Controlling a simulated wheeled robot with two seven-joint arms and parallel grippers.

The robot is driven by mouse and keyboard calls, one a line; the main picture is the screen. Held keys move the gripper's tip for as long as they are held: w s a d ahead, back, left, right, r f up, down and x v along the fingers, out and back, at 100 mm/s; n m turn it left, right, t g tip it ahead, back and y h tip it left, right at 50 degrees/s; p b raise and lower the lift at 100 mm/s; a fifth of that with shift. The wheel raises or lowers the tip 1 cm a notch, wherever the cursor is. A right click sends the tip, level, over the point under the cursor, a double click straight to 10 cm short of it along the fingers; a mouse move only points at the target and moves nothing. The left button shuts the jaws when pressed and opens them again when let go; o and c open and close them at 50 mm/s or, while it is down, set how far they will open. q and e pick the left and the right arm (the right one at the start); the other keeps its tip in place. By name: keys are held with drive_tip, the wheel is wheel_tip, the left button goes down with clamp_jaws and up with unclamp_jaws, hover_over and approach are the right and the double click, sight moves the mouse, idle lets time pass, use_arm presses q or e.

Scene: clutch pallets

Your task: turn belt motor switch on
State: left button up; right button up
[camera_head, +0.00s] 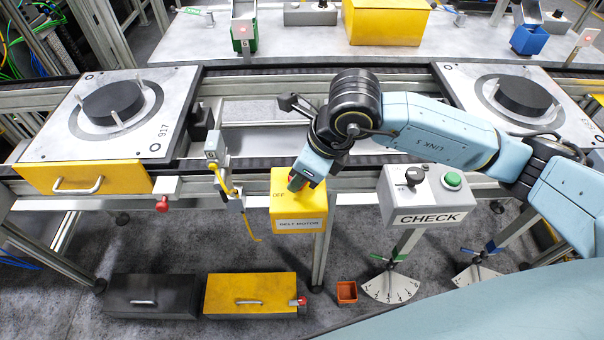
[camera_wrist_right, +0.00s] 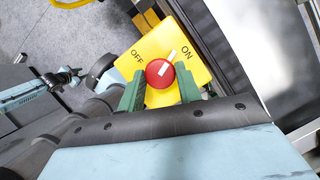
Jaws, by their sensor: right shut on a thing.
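The belt motor switch is a yellow box (camera_head: 299,215) labelled BELT MOTOR, below the conveyor edge in the head view. Its red round knob (camera_wrist_right: 160,73) with a white pointer mark shows in the right wrist view. OFF is printed on the left of the yellow face (camera_wrist_right: 139,78) and ON on the right. The white mark points to the upper right, between the words and nearer ON. My right gripper (camera_wrist_right: 160,88) is shut on the red knob, one green finger on each side. In the head view, my right gripper (camera_head: 297,182) partly hides the knob. My left gripper is not in view.
A grey CHECK box (camera_head: 427,197) with a black knob and green button stands just right of the switch. A yellow hanging tool (camera_head: 221,180) is to its left. Pallets (camera_head: 60,125) sit on the conveyor at both sides. Boxes and a small orange bin (camera_head: 347,292) are below.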

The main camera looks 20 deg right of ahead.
drive_tip(key=m+t+h+b, duration=0.1)
drive_tip(key=m, duration=0.2)
drive_tip(key=shift+a+m+b, duration=0.1)
drive_tip(key=shift+m+b, duration=0.2)
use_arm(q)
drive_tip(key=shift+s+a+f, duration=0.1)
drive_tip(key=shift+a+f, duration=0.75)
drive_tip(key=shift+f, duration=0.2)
use_arm(e)
drive_tip(key=shift+m, duration=0.3)
drive_tip(key=o, duration=1)
drive_tip(key=shift+c, duration=0.2)
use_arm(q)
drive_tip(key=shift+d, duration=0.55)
use_arm(e)
drive_tip(key=shift+s, duration=0.1)
drive_tip(key=shift+r, duration=0.2)
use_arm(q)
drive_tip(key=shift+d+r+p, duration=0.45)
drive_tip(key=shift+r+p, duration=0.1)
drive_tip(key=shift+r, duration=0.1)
use_arm(e)
drive_tip(key=v, duration=1.3)
drive_tip(key=shift+a, duration=0.1)
